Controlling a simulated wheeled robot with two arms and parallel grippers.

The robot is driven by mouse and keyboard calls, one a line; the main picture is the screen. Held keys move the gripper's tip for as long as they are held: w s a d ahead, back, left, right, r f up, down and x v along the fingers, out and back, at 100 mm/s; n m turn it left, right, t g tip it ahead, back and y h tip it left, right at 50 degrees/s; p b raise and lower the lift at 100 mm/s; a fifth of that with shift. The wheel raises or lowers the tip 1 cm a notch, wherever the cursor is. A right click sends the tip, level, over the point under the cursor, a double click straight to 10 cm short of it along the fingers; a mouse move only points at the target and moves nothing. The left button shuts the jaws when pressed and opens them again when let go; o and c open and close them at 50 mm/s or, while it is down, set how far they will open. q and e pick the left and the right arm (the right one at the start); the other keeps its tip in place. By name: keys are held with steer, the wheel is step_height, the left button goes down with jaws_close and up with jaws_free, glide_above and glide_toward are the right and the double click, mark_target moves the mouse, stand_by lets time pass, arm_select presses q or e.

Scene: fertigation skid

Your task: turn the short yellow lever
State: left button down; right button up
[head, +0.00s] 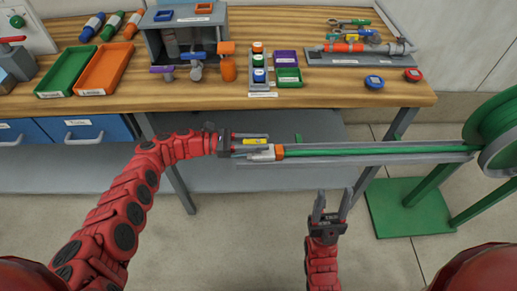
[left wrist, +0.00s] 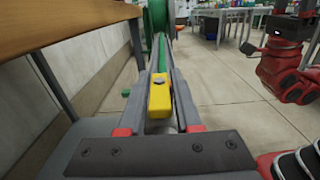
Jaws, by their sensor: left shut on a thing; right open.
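The short yellow lever (head: 256,141) sits by the near end of a green hose line, in front of the bench. My left gripper (head: 254,146) reaches it from the left and is shut on it. In the left wrist view the yellow lever (left wrist: 160,97) lies lengthwise between the grey fingers, with a dark bolt head on top. Beside it in the head view is a pale fitting with an orange collar (head: 279,152). My right gripper (head: 332,204) is open and empty, lower and to the right, its fingers pointing up.
The green hose (head: 370,151) runs right along a grey channel to a green reel (head: 490,130) on a green stand. The wooden bench (head: 200,98) behind carries trays, valves and bottles.

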arm_select(q)
steer(key=shift+f, duration=0.1)
stand_by(0.3)
steer(key=c, duration=0.7)
jaws_free()
steer(key=a+b, duration=0.5)
steer(key=a, duration=1.2)
steer(key=shift+w+a, duration=0.1)
steer(key=shift+a, duration=0.05)
